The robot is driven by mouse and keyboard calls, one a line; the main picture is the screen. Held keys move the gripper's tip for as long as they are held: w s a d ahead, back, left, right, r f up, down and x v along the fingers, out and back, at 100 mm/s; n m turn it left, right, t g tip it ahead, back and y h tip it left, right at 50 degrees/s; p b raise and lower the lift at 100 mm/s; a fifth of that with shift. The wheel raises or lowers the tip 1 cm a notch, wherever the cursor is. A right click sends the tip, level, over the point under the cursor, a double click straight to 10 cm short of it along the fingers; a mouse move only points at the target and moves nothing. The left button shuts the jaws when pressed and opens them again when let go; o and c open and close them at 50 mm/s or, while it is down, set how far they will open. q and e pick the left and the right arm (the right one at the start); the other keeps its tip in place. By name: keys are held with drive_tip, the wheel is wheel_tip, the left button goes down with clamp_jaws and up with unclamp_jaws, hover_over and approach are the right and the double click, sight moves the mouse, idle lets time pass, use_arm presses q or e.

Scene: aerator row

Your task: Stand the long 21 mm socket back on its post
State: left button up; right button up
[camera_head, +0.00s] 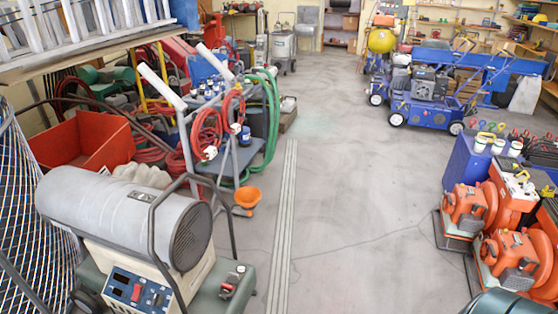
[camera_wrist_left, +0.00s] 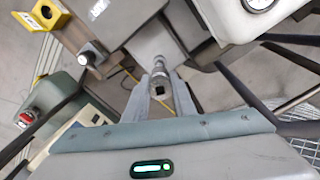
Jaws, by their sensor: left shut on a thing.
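My left gripper (camera_wrist_left: 161,78) shows only in the left wrist view, near its middle. Its two pale fingers are shut on a shiny metal socket (camera_wrist_left: 158,89), with a dark square opening in its near end. Its far end is hard to make out against the metal behind. A dark short cylinder with a pale end (camera_wrist_left: 86,58) stands to its left, apart from the gripper; I cannot tell whether it is a post. Neither gripper shows in the head view, and I cannot make out the socket there.
In the head view a grey drum heater (camera_head: 125,215) stands at the lower left, by an orange bin (camera_head: 85,150) and a cart with hoses (camera_head: 205,130). Orange machines (camera_head: 510,250) stand at the right. The floor (camera_head: 345,200) between is clear. A yellow bracket (camera_wrist_left: 44,12) shows in the wrist view.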

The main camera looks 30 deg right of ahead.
use_arm(q)
drive_tip(key=shift+r, duration=0.1)
drive_tip(key=s+d+r, duration=0.4)
drive_tip(key=s+r, duration=0.5)
drive_tip(key=r, duration=0.2)
drive_tip(key=s+d+r+m, duration=0.1)
drive_tip(key=s+d+r, duration=0.3)
drive_tip(key=s+r, duration=0.5)
drive_tip(key=shift+s+d+r, duration=0.3)
drive_tip(key=shift+d+r, duration=0.05)
drive_tip(key=shift+r, duration=0.6)
drive_tip(key=shift+d, duration=0.15)
